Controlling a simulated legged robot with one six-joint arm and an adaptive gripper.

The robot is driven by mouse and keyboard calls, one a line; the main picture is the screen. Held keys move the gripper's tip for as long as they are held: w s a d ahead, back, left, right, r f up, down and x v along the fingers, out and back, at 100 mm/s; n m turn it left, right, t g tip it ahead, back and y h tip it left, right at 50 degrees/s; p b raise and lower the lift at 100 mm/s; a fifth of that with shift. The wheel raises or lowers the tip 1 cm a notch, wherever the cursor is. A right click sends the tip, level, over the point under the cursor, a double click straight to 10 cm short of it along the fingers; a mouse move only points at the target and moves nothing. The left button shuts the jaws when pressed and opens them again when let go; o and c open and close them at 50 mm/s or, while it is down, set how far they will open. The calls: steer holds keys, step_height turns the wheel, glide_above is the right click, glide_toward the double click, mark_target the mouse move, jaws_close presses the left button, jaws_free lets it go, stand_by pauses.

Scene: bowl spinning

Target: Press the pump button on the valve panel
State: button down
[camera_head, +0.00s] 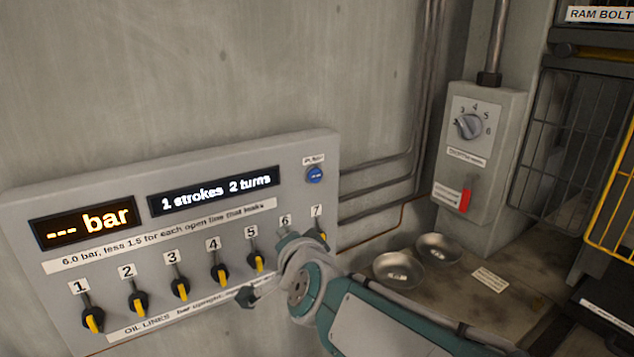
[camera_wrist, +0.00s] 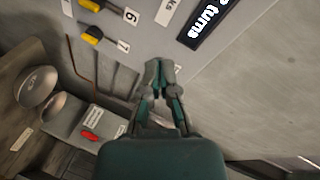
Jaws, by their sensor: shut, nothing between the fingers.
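The grey valve panel (camera_head: 130,190) is mounted on the wall. Its blue pump button (camera_head: 315,174) sits at the upper right, under a small white label. My gripper (camera_head: 286,238) is in front of the panel, below and left of the button in the head view; the fingers are hard to make out there. In the wrist view, my gripper (camera_wrist: 160,68) is shut and empty, its tips together toward the panel. The button is not visible there, and a small label edge shows just beside the tips. I cannot tell any contact.
Several yellow-tipped levers (camera_head: 180,288) line the panel's lower part. Displays read "--- bar" (camera_head: 88,222) and "1 strokes 2 turns" (camera_head: 215,190). Right are a dial box (camera_head: 478,150) with a red switch (camera_head: 465,200), two metal bowls (camera_head: 398,270), and a wire cage (camera_head: 570,150).

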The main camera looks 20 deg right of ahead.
steer(key=w+d+r+m+h, duration=0.1)
steer(key=w+d+m+h, duration=0.2)
steer(key=d+m+h, duration=0.3)
steer(key=m+h, duration=0.3)
steer(key=m, duration=0.3)
steer(key=shift+w+d+h, duration=0.3)
steer(key=shift+h, duration=0.1)
glide_toward(319, 176)
steer(key=w+d, duration=0.2)
steer(key=d, duration=0.3)
steer(key=w, duration=0.1)
steer(key=w+a, duration=0.1)
steer(key=w, duration=0.1)
steer(key=shift+w, duration=0.1)
steer(key=shift+w+a, duration=0.1)
steer(key=shift+w, duration=0.3)
